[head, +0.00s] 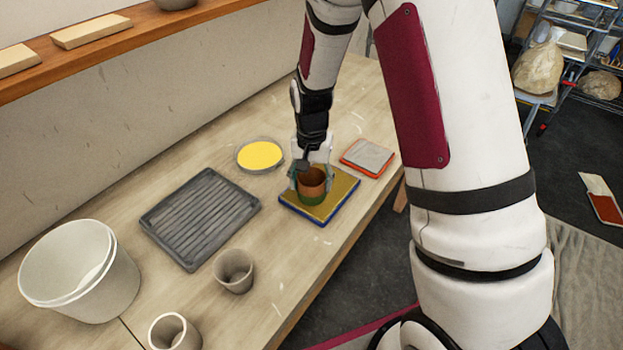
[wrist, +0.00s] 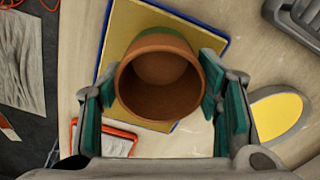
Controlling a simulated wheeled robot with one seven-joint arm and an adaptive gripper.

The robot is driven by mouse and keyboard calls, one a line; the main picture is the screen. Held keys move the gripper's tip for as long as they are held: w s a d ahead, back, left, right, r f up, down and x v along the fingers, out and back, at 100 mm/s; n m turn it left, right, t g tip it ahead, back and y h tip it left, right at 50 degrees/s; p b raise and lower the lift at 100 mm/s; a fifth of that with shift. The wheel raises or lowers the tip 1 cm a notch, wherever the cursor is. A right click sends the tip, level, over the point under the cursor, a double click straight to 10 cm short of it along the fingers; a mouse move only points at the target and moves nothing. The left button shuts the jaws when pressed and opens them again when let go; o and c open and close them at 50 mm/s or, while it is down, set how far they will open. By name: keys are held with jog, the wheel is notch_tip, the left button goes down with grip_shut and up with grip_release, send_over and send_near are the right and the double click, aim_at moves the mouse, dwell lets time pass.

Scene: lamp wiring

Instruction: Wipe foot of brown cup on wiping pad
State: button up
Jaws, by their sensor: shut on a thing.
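The brown cup (head: 312,184) is upright over the wiping pad, with a green band low on its side. In the wrist view I look into the open mouth of the brown cup (wrist: 160,80). The wiping pad (head: 337,197) is a yellow-brown square with a blue edge; it also shows in the wrist view (wrist: 122,40). My gripper (head: 311,180) is shut on the cup, with its green finger pads (wrist: 160,100) on either side of the wall. The cup's foot is hidden, so I cannot tell whether it touches the pad.
A yellow round dish (head: 260,155) and an orange-edged tray (head: 367,157) lie near the pad. The table's front edge is close to the pad.

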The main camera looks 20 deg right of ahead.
aim_at(320, 173)
jog(key=shift+f, duration=0.4)
dwell(0.3)
